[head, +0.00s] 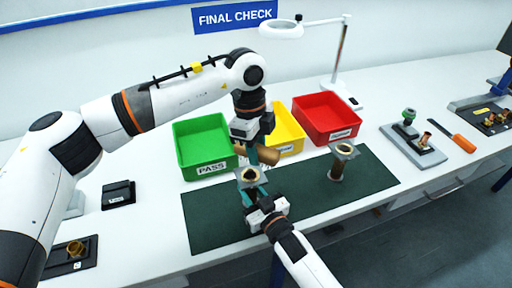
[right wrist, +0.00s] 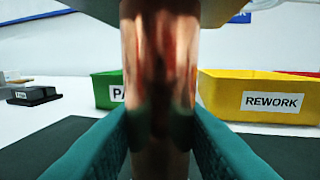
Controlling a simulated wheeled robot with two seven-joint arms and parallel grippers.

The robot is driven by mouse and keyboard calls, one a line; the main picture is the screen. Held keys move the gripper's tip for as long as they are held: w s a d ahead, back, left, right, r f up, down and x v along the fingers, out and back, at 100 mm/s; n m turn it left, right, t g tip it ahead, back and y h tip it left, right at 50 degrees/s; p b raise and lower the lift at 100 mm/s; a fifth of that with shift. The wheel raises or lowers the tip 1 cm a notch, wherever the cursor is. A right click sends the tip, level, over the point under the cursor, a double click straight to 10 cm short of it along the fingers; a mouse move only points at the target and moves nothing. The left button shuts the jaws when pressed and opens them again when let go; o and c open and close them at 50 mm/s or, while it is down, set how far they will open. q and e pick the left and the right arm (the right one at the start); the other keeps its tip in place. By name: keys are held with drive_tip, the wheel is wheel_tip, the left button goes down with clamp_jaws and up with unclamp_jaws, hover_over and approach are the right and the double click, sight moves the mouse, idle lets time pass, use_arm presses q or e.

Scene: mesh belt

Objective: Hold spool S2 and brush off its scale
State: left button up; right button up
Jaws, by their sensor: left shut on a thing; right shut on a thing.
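A copper spool with a square grey flange (head: 250,174) stands upright at the mat's left part. My right gripper (head: 254,192) is shut on its barrel. In the right wrist view the coppery barrel (right wrist: 160,75) fills the middle between the teal fingers, with darker patches low down. No S2 label is readable. My left gripper (head: 252,154) points down just above and behind this spool. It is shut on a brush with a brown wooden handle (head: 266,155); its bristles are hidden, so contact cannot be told. A second flanged spool (head: 337,168) stands on the mat to the right.
Green PASS (head: 180,155), yellow REWORK (head: 298,139) and red (head: 350,107) bins line the mat's back edge. A dark green mat (head: 300,210) covers the middle. A lamp (head: 335,75) stands behind. A grey fixture (head: 415,150) and orange-handled tool (head: 465,143) lie right.

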sight(253, 176)
use_arm(q)
drive_tip(key=shift+f, duration=2.55)
drive_tip(key=shift+f, duration=0.4)
drive_tip(key=shift+a, duration=0.1)
drive_tip(key=shift+w+a+f, duration=0.1)
drive_tip(key=shift+w+a, duration=0.35)
drive_tip(key=shift+a, duration=0.35)
drive_tip(key=shift+w+a, duration=0.4)
drive_tip(key=shift+a, duration=0.35)
drive_tip(key=shift+s+d, duration=0.45)
drive_tip(key=shift+d, duration=0.4)
drive_tip(key=shift+s+d, duration=0.4)
drive_tip(key=shift+d, duration=0.4)
drive_tip(key=shift+w+a, duration=0.45)
drive_tip(key=shift+a, duration=0.35)
drive_tip(key=shift+w+a, duration=0.4)
drive_tip(key=shift+a, duration=0.4)
drive_tip(key=shift+s+d, duration=0.35)
drive_tip(key=shift+d, duration=0.25)
drive_tip(key=shift+s+d, duration=0.3)
drive_tip(key=shift+d, duration=0.3)
